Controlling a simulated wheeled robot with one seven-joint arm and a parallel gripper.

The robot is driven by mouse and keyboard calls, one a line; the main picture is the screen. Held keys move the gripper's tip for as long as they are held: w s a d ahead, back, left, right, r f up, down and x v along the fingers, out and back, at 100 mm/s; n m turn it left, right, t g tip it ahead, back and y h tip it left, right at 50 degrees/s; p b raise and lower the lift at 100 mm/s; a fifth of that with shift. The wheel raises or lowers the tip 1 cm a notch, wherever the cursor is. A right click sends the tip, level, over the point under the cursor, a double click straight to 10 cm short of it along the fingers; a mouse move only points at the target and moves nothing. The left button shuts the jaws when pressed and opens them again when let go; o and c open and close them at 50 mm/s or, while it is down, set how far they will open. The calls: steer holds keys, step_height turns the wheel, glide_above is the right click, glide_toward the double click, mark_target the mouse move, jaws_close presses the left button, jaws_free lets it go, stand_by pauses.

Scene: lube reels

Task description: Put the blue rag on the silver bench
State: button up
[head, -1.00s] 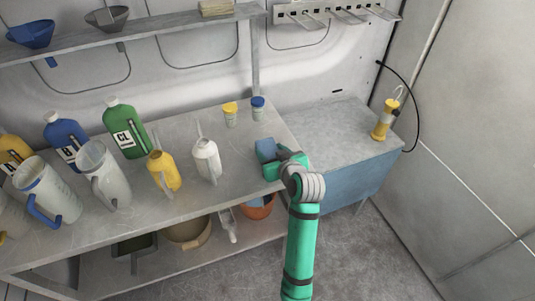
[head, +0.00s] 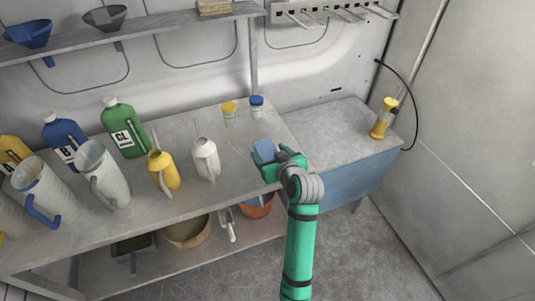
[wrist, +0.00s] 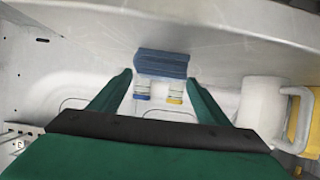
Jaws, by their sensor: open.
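A blue rag (head: 265,149), folded into a block, is at the right part of the silver bench (head: 225,168). It also shows in the wrist view (wrist: 162,63), just beyond and between the fingertips. My gripper (head: 269,162) is open, with its green fingers spread to either side of the rag. The fingers (wrist: 158,78) show gaps on both sides of the rag in the wrist view. The rag appears to rest on the bench top; its underside is hidden.
A yellow-lidded jar (head: 229,113) and a blue-lidded jar (head: 256,107) stand behind the rag. A white jug (head: 206,160), a yellow jug (head: 163,172) and several bottles stand to the left. A lower grey-topped blue bench (head: 345,150) with a yellow lamp (head: 384,118) is at right.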

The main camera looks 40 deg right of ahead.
steer(key=v, duration=1.1)
steer(key=shift+s, duration=0.3)
steer(key=shift+w+a, duration=0.15)
steer(key=shift+s, duration=0.2)
